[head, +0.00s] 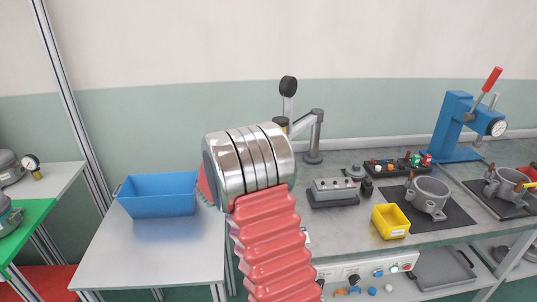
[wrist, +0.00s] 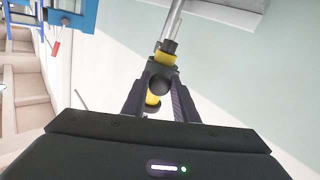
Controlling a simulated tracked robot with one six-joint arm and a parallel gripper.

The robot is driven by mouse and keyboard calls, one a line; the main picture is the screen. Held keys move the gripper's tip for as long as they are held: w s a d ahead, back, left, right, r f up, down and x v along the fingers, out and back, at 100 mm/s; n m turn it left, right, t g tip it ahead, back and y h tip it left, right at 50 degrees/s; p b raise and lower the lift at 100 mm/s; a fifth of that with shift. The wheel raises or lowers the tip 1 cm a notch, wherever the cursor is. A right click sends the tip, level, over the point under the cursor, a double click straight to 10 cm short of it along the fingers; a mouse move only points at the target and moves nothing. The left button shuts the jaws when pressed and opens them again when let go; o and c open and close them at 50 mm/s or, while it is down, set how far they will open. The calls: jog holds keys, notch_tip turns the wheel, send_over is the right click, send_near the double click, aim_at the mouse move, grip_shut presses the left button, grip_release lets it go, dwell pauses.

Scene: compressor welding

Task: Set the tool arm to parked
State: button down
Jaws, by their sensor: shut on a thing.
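The tool arm (head: 313,138) is a grey jointed arm on a post at the back of the bench, in the middle of the head view. Its link runs left and toward me from the post top to a dark and yellow end (head: 281,123), partly hidden by my own arm. In the wrist view the grey link (wrist: 172,20) comes from the top to a black and yellow handle (wrist: 159,76). My gripper (wrist: 159,90) is shut on this handle, one dark finger on each side. The fingers are hidden behind my arm in the head view.
A blue bin (head: 158,195) stands on the left table. On the bench are a grey box (head: 334,191), a yellow bin (head: 391,221), a metal housing (head: 428,196) on a dark mat and a blue press (head: 455,125). A black disc (head: 288,87) rises near the tool arm.

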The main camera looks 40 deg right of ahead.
jog(key=shift+w+a, duration=0.25)
jog(key=c, duration=1.7)
grip_release()
jog(key=shift+w+a, duration=0.1)
jog(key=o, duration=0.3)
jog(key=v, duration=1.3)
jog(key=shift+s+a, duration=0.25)
jog(key=shift+s, duration=0.05)
